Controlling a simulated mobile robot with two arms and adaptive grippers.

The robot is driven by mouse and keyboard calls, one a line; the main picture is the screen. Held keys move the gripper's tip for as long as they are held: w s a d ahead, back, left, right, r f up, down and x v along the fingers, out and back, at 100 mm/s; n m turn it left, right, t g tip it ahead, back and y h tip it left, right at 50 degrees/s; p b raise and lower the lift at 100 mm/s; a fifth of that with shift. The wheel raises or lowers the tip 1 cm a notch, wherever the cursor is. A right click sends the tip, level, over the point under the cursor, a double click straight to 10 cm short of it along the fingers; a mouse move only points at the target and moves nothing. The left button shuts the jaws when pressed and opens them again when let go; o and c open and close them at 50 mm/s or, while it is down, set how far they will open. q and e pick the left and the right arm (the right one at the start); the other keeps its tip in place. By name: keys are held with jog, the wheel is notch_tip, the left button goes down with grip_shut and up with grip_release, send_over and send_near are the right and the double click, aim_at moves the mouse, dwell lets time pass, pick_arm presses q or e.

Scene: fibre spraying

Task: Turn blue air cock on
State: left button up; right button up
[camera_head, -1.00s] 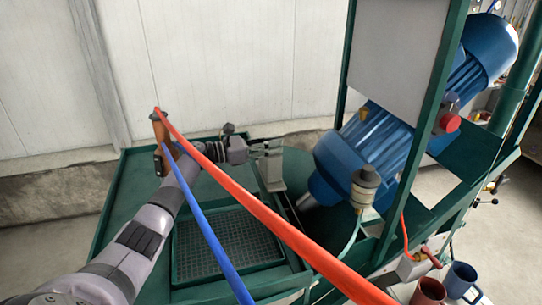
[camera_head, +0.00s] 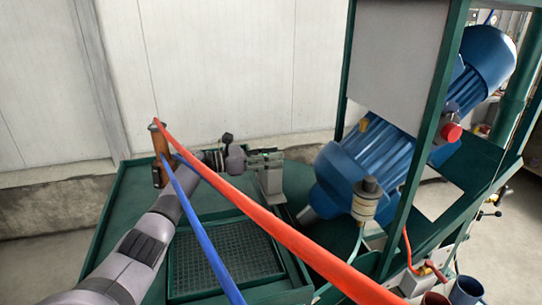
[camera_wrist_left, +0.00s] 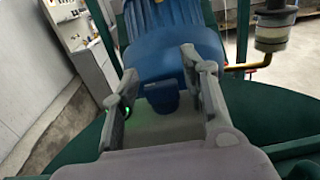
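I cannot pick out a blue air cock with certainty in either view. A blue hose (camera_head: 207,243) and a red hose (camera_head: 262,217) run from a brown-orange upright part (camera_head: 160,155) at the left down towards the bottom of the head view. My left gripper (camera_head: 270,157) is over the green bench, left of the blue motor-like machine (camera_head: 365,165). In the left wrist view its two fingers (camera_wrist_left: 160,65) are spread apart with nothing held between them. The blue machine (camera_wrist_left: 175,48) is ahead of them. My right gripper is not in view.
A green bench (camera_head: 135,205) with a dark grid tray (camera_head: 215,262) lies below my left arm. A green frame post (camera_head: 433,125) and a yellowish cylinder (camera_head: 366,200) stand at the right. Small dark-handled valves (camera_head: 490,213) and a blue cup (camera_head: 466,290) are at the far right.

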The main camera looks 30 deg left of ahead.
pick_arm(q)
jog(key=shift+o, duration=0.3)
notch_tip(320, 180, up, 10)
dwell(0.5)
dwell(0.4)
